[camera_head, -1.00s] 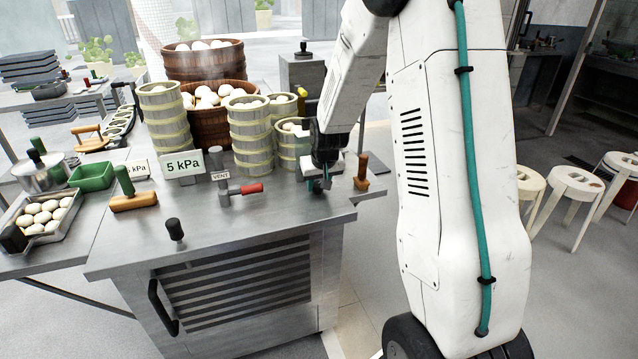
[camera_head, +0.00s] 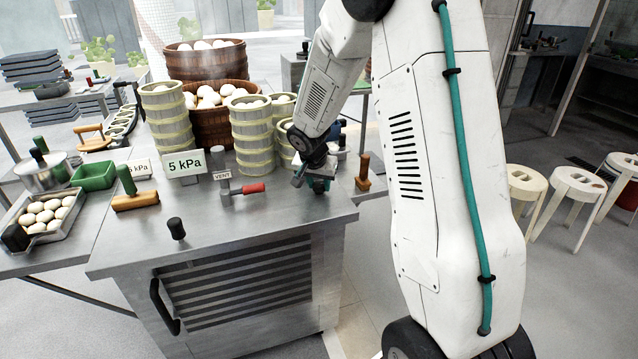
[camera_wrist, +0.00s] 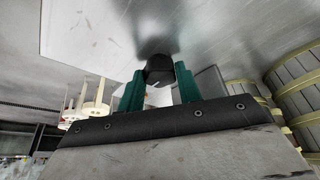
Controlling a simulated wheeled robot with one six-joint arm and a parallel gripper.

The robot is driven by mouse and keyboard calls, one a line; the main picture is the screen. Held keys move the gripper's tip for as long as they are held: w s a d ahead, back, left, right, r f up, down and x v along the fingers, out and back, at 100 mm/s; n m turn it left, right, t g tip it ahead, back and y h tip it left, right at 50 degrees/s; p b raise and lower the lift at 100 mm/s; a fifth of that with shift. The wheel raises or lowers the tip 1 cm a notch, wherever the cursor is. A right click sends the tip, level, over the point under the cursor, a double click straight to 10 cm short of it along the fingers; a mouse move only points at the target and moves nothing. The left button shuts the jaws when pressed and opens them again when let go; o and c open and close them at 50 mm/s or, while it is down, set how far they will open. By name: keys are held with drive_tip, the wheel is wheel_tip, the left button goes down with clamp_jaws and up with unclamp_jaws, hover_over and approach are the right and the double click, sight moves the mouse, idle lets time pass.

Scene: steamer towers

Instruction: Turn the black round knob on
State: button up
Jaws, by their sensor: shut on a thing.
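In the wrist view a black round knob (camera_wrist: 160,68) sits on the steel top, between the two teal fingers of my gripper (camera_wrist: 159,82). The fingers are shut on its sides. I cannot tell the knob's turned angle.
A red-handled vent valve (camera_head: 250,189) stands left of my gripper. Bamboo steamer towers (camera_head: 252,135) stand behind it. Another black-topped post (camera_head: 176,229) stands at the front left.

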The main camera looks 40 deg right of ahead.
sight(315, 199)
idle(0.4)
drive_tip(key=o, duration=1)
drive_tip(key=shift+v, duration=3.95)
